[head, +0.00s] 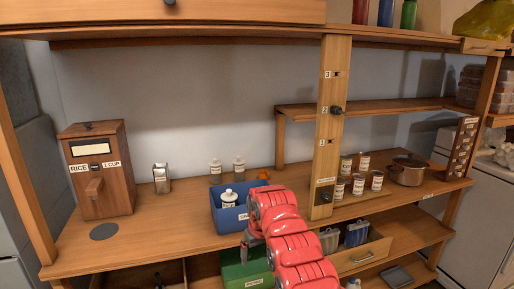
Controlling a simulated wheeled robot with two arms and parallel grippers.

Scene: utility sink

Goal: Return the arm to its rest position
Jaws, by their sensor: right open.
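My right arm (290,235), with red rounded links, reaches up from the bottom middle of the head view. My right gripper (247,246) shows as small dark parts at the left of the arm, in front of the blue bin. It is open, and nothing shows in it. My left gripper is not in view.
A blue bin (228,221) holding a white bottle (229,198) stands on the wooden counter behind my arm. A rice dispenser (98,175) stands left; labelled cans (358,184) and a pot (407,172) stand right.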

